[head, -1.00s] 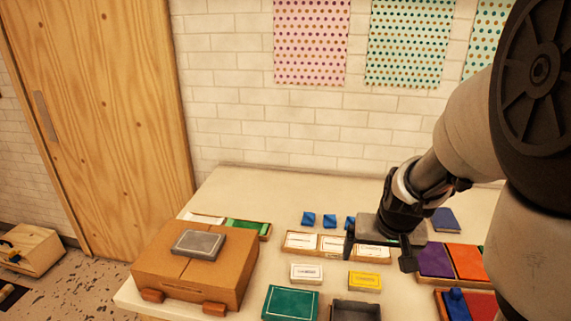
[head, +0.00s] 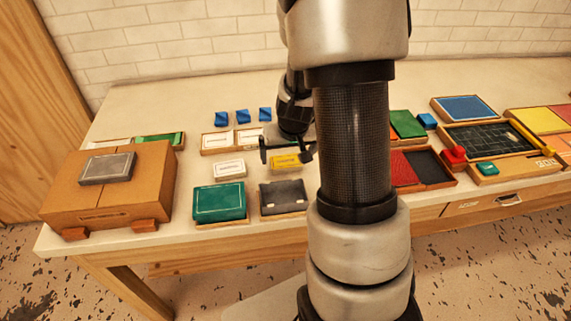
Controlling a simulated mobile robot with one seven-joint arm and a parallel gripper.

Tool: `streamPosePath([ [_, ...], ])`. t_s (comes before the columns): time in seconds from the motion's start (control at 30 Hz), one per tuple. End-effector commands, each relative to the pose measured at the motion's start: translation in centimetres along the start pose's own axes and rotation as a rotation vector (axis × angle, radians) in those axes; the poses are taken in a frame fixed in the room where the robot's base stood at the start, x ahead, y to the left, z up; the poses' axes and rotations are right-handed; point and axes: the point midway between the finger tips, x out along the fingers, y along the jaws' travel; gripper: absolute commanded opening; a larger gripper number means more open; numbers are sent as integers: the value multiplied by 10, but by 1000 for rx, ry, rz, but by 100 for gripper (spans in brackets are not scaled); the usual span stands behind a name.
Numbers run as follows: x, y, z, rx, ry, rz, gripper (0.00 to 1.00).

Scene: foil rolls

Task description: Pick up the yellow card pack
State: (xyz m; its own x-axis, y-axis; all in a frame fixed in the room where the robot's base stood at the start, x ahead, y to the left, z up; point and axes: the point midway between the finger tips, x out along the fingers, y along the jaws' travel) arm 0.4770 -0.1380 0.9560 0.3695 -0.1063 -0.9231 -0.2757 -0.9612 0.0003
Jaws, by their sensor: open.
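The yellow card pack (head: 285,162) lies flat on the cream table, behind a dark grey box and to the right of a white card pack (head: 229,168). My gripper (head: 287,156) is open, with its dark fingers apart to the left and right of the yellow pack in the picture. It appears to be just above or around the pack; the exact height cannot be told. The pack's back edge is partly hidden by my gripper.
A green box (head: 219,202) and the dark grey box (head: 283,196) stand in front. A wooden tray of white packs (head: 217,141) and several blue blocks (head: 243,116) are behind. A brown box (head: 109,188) stands left. My arm hides the table's middle.

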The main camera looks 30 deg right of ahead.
Motion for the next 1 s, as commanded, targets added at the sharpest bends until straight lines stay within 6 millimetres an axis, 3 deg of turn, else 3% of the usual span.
streamPosePath([
  [0.23, 37, 0, -2, 2, -3, 0, 92],
  [0.53, 41, -1, -3, 1, -1, 0, 92],
  [0.8, 41, -1, -3, 1, -1, 0, 48],
  [1.0, 41, -1, -4, 1, 0, 0, 46],
])
